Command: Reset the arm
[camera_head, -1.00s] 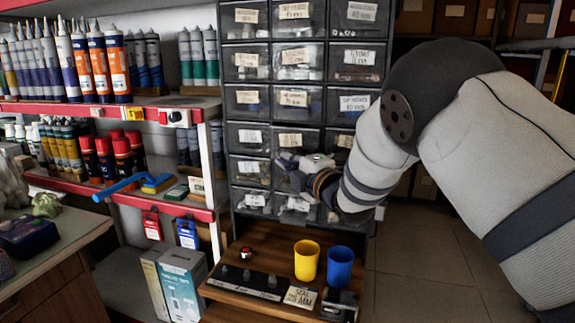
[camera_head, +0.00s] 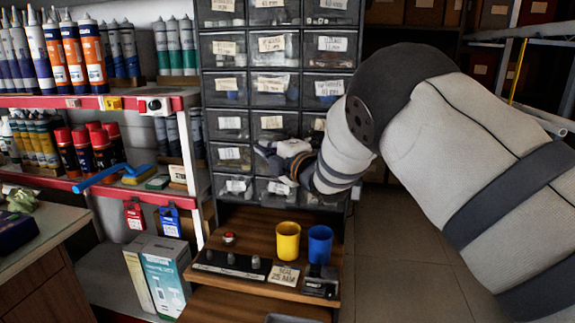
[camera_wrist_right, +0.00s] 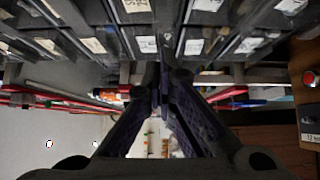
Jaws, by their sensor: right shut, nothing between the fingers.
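My right arm comes in from the right in the head view. Its gripper (camera_head: 272,157) is in front of the lower rows of the drawer cabinet (camera_head: 271,124), pointing left. In the right wrist view the two fingers of the right gripper (camera_wrist_right: 160,75) meet at their tips, with nothing between them. The drawer fronts (camera_wrist_right: 137,40) fill the top of that view. My left gripper does not show in either view.
Below the gripper, a wooden bench (camera_head: 259,235) holds a yellow cup (camera_head: 287,241), a blue cup (camera_head: 320,244), a red button (camera_head: 229,238) and a label card (camera_head: 284,275). Red-edged shelves (camera_head: 60,101) with tubes and cans stand left. Floor (camera_head: 400,240) is clear at right.

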